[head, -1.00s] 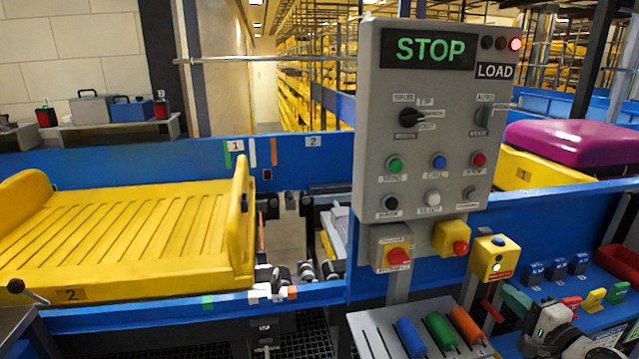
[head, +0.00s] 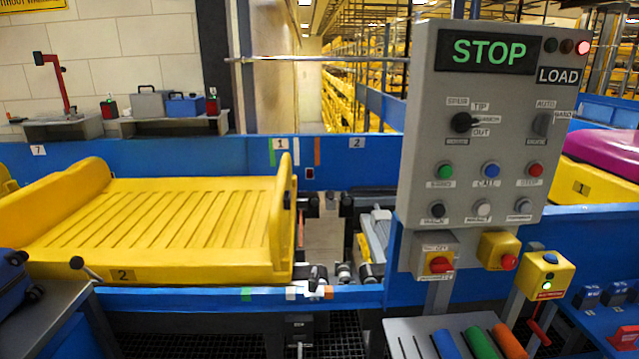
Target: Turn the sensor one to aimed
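On the far blue rail, a white plate marked 1 (head: 280,144) stands between green and orange strips. A small dark box with a reddish face (head: 309,173) sits on the rail just below right of it; it may be sensor one, but it is too small to tell which way it points. On the near rail, a small white piece (head: 292,292) sits among green and orange marks, also too small to read. My gripper is not in view.
A yellow tray marked 2 (head: 122,275) lies on the conveyor, left of a gap. A grey control panel (head: 420,195) reading STOP and LOAD stands right. A grey table with a lever (head: 60,290) is at the lower left. A purple case rides on another yellow tray (head: 580,187) at right.

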